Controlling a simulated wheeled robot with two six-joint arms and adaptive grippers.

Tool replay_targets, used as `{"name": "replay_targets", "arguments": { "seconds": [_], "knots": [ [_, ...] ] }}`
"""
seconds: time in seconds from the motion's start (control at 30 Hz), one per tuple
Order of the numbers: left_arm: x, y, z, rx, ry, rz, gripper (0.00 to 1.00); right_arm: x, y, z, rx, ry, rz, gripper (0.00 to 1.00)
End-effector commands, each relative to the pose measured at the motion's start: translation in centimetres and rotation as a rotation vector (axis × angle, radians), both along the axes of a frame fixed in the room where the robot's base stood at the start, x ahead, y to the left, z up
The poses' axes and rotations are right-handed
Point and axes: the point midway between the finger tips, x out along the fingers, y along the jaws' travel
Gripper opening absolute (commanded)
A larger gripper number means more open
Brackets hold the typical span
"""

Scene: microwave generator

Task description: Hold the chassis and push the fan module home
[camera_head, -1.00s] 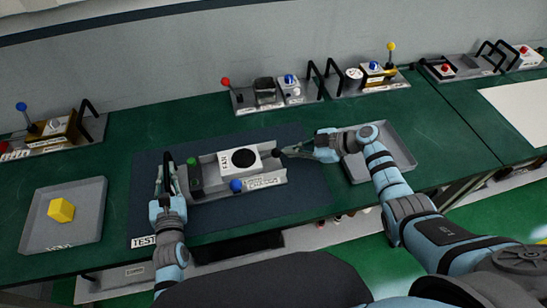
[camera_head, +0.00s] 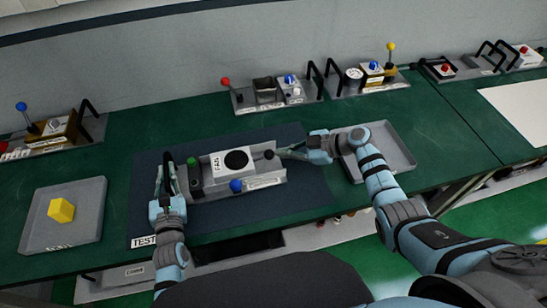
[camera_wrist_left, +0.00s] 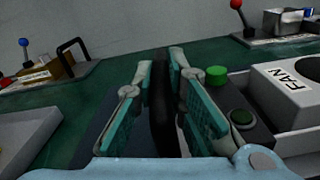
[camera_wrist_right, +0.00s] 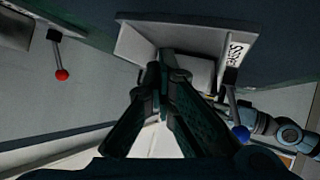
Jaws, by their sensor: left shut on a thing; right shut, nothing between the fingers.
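The grey tray-like chassis (camera_head: 268,181) lies on the dark mat, with a green-topped block (camera_head: 194,170) at its left end and a blue ball (camera_head: 236,185) at its front. The white fan module (camera_head: 219,165) sits in its channel, right of the green-topped block; a narrow gap seems to show between them. My left gripper (camera_head: 165,170) is shut on the black handle (camera_wrist_left: 162,110) at the chassis's left end. My right gripper (camera_head: 279,153) is shut and empty at the chassis's open right end. In the right wrist view its fingertips (camera_wrist_right: 167,62) reach the channel; whether they touch the module is unclear.
An empty grey tray (camera_head: 398,155) lies under my right forearm. Stations with levers and black handles line the back, including a red-knobbed lever (camera_head: 225,81). The front of the mat is clear.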

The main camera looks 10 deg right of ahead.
Motion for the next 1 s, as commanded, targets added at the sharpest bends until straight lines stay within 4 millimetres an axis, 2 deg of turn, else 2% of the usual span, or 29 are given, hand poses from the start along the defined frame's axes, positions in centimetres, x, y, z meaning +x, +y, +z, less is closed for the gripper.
{"name": "replay_targets", "arguments": {
  "seconds": [0.8, 1.0],
  "knots": [
    [-0.1, -0.1, -0.3, 0.0, 0.007, -0.002, 0.0, -0.1, 1.7, -0.1, 0.0, 0.002, 0.001, 0.0],
    [-0.1, -0.1, -0.3, 0.0, 0.007, -0.002, 0.0, 0.0, 1.1, 0.6, -0.001, -0.001, 0.001, 0.0]
  ]
}}
